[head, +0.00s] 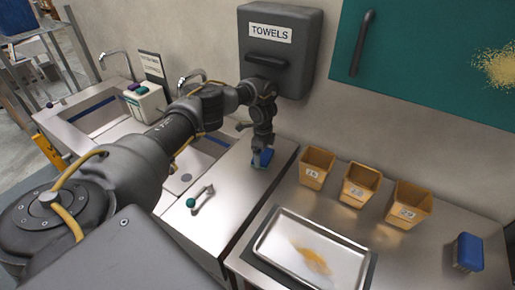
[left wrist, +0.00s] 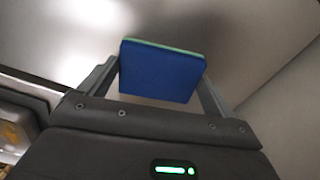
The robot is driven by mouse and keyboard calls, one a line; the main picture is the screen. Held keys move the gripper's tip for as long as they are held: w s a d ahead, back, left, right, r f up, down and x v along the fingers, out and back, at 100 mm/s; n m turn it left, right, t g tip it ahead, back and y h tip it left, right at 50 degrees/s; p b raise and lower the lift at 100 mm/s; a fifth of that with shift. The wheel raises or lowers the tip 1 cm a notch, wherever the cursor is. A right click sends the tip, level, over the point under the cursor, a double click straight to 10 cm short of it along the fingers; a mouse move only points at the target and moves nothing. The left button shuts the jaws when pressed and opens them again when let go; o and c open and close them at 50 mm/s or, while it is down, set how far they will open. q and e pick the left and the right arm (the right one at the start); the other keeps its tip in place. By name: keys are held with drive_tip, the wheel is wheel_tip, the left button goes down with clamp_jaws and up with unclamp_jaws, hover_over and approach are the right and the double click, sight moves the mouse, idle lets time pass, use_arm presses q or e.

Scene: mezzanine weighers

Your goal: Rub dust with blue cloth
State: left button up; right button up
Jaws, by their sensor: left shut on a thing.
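My left gripper (head: 262,148) is shut on the blue cloth (head: 264,158), which looks like a thick folded pad. In the left wrist view the cloth (left wrist: 161,72) shows a flat blue face with a green far edge, between both fingers. In the head view it is low over the steel counter, left of the bins; I cannot tell whether it touches. Yellow-brown dust (head: 313,261) lies on a shallow metal tray (head: 268,250) at the front. Another yellow speckled patch (head: 496,68) is on the teal wall panel (head: 430,62). My right gripper is not in view.
Three tan bins (head: 317,167) stand along the back of the right counter. A second blue block (head: 467,252) sits at the far right. A grey towel dispenser (head: 277,55) hangs behind my left arm. Sinks and taps are at left. Counter between bins and blue block is clear.

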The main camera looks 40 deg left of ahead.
sight(270, 158)
use_arm(q)
drive_tip(key=shift+d+r+p, duration=0.1)
drive_tip(key=shift+d+p, duration=0.35)
drive_tip(key=shift+d, duration=0.35)
drive_tip(key=shift+w+d+p, duration=0.25)
drive_tip(key=shift+d+p, duration=0.1)
drive_tip(key=shift+d, duration=0.75)
drive_tip(key=shift+a, duration=0.1)
